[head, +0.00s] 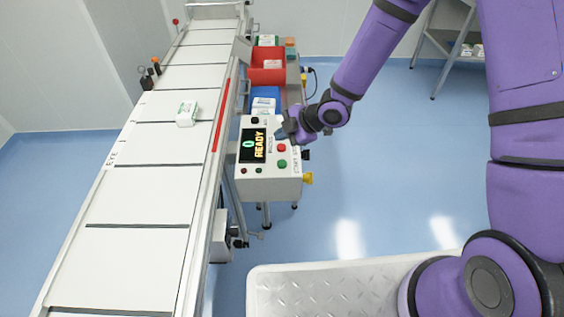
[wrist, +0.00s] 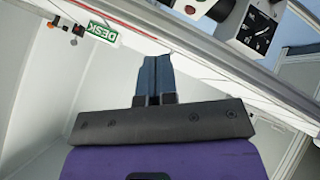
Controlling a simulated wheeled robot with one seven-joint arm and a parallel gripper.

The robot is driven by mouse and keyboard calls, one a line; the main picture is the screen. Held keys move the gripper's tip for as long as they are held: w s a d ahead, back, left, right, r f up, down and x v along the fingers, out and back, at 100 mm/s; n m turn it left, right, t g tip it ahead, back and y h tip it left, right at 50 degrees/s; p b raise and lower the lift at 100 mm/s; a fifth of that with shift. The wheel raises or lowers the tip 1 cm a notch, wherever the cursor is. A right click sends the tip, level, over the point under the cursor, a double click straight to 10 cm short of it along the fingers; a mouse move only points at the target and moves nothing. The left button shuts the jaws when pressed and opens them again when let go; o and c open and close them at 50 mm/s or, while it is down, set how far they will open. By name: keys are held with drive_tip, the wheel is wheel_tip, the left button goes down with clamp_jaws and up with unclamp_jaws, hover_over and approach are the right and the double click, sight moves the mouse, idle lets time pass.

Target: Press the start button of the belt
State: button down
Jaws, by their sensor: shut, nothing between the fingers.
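The belt's white control box (head: 268,184) stands beside the conveyor in the head view, with a display (head: 252,145) reading "0 READY". A green button (head: 282,163) sits on its sloped face, below a red button (head: 281,148). Which is the start button I cannot read from the labels. My gripper (head: 279,135) is at the upper right of the panel, close to the red button; I cannot tell whether it touches anything. In the wrist view my gripper (wrist: 154,62) is shut and empty, with part of a box with controls (wrist: 238,20) at top right.
The conveyor belt (head: 145,192) runs along the left and carries a white-green carton (head: 187,113), which also shows in the wrist view (wrist: 90,33). A red bin (head: 267,66) and a blue bin (head: 264,98) stand behind the control box. Blue floor (head: 390,180) is open to its right.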

sight(282, 164)
drive_tip(key=shift+f, duration=4.05)
drive_tip(key=shift+f, duration=0.35)
